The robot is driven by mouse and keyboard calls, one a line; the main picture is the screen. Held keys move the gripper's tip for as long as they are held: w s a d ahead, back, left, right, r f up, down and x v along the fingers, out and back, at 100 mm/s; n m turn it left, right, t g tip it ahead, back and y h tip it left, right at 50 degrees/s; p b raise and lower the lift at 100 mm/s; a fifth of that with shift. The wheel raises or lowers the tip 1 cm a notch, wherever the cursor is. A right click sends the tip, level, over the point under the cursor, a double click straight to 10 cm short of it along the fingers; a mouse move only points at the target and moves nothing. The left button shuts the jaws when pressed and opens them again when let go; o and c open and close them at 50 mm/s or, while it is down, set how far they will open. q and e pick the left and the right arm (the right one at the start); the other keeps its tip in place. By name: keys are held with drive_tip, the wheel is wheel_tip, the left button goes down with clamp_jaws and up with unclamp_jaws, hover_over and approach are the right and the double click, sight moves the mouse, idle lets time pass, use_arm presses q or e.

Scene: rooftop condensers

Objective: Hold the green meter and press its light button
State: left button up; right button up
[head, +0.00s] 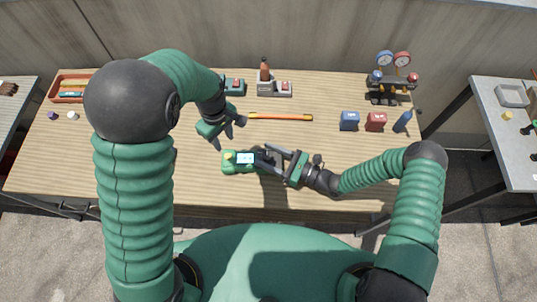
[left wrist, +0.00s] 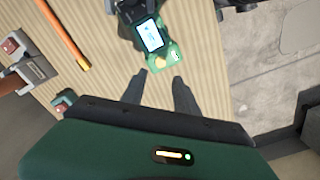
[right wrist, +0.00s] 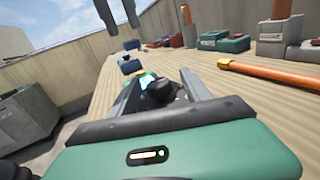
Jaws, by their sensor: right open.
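The green meter (head: 229,167) lies on the wooden workbench, its lit screen facing up; it also shows in the left wrist view (left wrist: 164,61). A small yellow spot is on its left end in the head view; I cannot tell if it is the light button. My right gripper (head: 266,158) is open, its fingers to either side of the meter's dark right part; that part also shows between the fingers in the right wrist view (right wrist: 160,93). My left gripper (head: 230,134) is open and empty, above and just behind the meter's left end, apart from it.
An orange-handled bar (head: 280,117) lies behind the meter. A gauge set (head: 391,80) is at the back. The bench front left is clear.

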drive_tip(key=shift+a, duration=0.25)
drive_tip(key=c, duration=0.5)
drive_tip(key=shift+c, duration=1.1)
drive_tip(key=shift+d, duration=0.15)
drive_tip(key=c, duration=0.5)
drive_tip(key=shift+d, duration=0.15)
clamp_jaws()
use_arm(q)
clamp_jaws()
